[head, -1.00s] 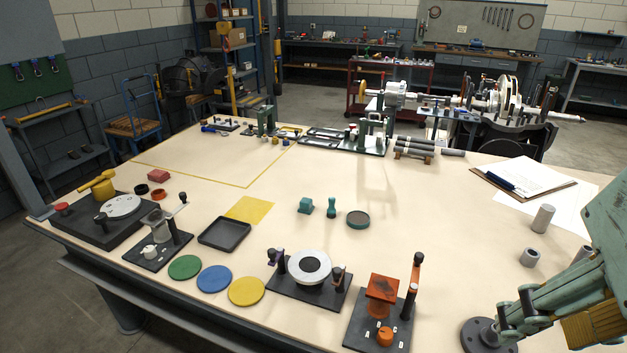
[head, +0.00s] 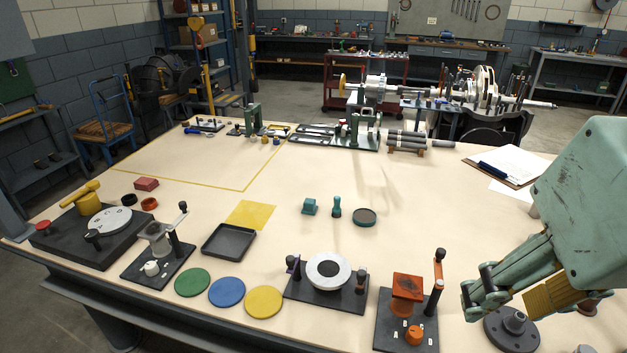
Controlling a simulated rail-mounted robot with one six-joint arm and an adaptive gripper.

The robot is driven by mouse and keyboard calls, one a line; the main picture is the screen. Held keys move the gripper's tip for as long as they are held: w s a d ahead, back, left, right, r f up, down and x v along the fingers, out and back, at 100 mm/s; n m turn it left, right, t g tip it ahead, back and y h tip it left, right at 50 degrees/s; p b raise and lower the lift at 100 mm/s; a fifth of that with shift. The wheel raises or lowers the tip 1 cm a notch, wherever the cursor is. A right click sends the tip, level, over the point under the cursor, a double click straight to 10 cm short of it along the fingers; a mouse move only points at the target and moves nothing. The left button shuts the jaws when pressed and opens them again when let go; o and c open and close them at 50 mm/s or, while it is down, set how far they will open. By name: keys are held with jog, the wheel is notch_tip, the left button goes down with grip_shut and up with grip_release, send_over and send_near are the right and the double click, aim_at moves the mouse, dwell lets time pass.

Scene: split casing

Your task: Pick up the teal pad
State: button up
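Three small teal things stand mid-table in the head view: a teal block (head: 309,206), a teal knobbed piece (head: 337,207) standing upright, and a low round piece (head: 364,217) with a teal rim and a dull brownish top. I cannot tell for sure which is called the pad; the low round piece is the flattest. My gripper (head: 480,299), green with a yellow ribbed part, is at the right, well apart from all three. Its fingers overlap from this angle, so its opening is unclear. I see nothing held in it.
A black tray (head: 229,241) and a yellow square sheet (head: 251,214) lie left of the teal things. Green, blue and yellow discs (head: 264,302) and dark fixtures (head: 408,322) line the front edge. A dark round flange (head: 511,329) is below my gripper.

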dwell(0.3)
jog(key=w+a+r+m+y+p, duration=0.1)
jog(key=w+a+r+m, duration=0.15)
jog(key=w, duration=0.65)
jog(key=w+a+r+m+p, duration=0.1)
jog(key=w+a+r+m, duration=0.15)
jog(key=w, duration=0.65)
jog(key=m+g+y+p, duration=0.3)
jog(key=m+p, duration=0.3)
jog(key=m, duration=1)
send_over(310, 201)
jog(key=d, duration=0.5)
notch_tip(310, 201, down, 28)
jog(key=shift+s, duration=0.45)
jog(key=shift+b+x, duration=0.65)
jog(key=shift+x, duration=3.5)
